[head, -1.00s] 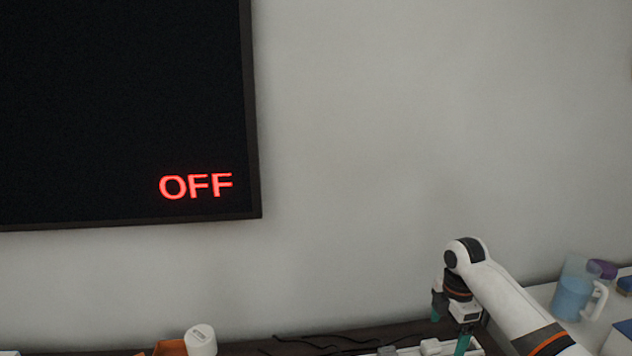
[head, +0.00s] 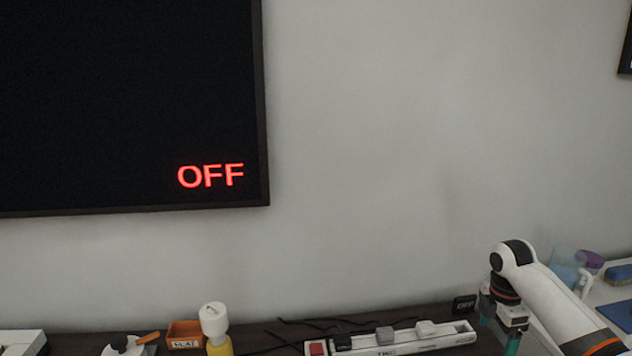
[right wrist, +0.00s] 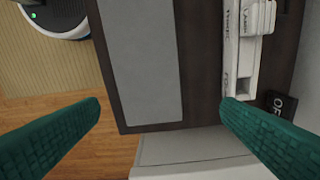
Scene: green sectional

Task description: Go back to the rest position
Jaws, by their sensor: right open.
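My right gripper (head: 500,336) hangs at the lower right of the head view, at the right end of a white power strip (head: 400,342). In the right wrist view my right gripper (right wrist: 160,108) shows its two green fingers wide apart with nothing between them. Below them are the dark table's edge and a grey panel (right wrist: 145,65). The power strip also shows in the right wrist view (right wrist: 243,45), beyond the right finger. My left gripper is not in the head view.
A dark screen (head: 120,100) reading OFF hangs on the wall. A small black OFF sign (head: 464,305), a yellow bottle with a white cap (head: 214,325) and an orange box (head: 184,334) stand on the dark table. A blue pitcher (head: 565,268) is at the right.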

